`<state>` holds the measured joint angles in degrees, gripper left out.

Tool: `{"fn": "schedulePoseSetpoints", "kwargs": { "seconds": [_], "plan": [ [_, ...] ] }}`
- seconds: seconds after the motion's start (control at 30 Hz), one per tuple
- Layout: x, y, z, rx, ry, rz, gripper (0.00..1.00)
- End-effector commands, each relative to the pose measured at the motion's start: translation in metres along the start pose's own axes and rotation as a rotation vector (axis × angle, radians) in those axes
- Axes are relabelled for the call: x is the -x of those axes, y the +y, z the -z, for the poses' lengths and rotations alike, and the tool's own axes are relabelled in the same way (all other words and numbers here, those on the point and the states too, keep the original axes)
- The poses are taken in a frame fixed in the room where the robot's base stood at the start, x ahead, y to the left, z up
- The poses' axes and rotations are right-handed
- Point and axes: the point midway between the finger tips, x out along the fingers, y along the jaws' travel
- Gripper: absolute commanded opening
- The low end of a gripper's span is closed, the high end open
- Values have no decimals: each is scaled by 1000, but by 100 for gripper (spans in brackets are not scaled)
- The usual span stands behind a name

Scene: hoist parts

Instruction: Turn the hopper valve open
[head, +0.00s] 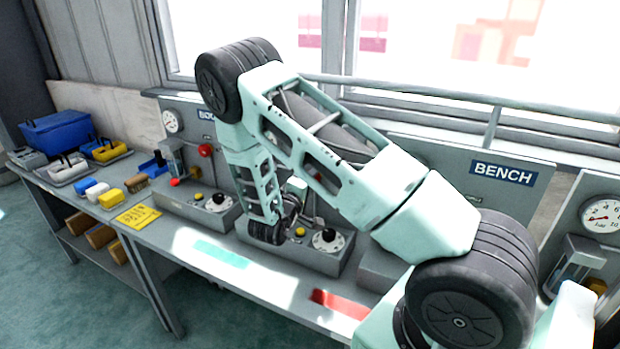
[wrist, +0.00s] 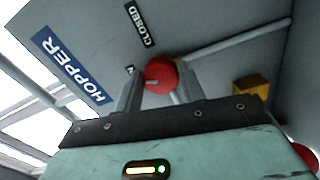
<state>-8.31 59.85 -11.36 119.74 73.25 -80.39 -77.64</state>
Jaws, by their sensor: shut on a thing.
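The red round hopper valve knob (wrist: 160,70) shows in the wrist view on a grey panel, beneath a blue HOPPER sign (wrist: 72,65). A black CLOSED label (wrist: 140,24) is above the knob. Another dark label to its left is mostly hidden by a finger. A short pale mark shows on the knob's face. My gripper (wrist: 158,86) is shut on the knob, one finger on each side. In the head view my arm covers the hopper station, so the knob and fingertips are hidden there.
A yellow block (wrist: 252,87) stands right of the knob in the wrist view. In the head view, a left station with a red knob (head: 205,150) and a BENCH panel (head: 430,160) flank my arm.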

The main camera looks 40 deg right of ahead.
Motion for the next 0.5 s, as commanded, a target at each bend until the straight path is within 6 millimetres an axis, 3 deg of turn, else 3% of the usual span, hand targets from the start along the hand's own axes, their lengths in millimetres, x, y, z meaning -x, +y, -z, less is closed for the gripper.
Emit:
{"fn": "schedulePoseSetpoints", "kwargs": {
  "seconds": [0.5],
  "plan": [
    [1, 1, 0, 335, 1, 2, 16]
  ]
}}
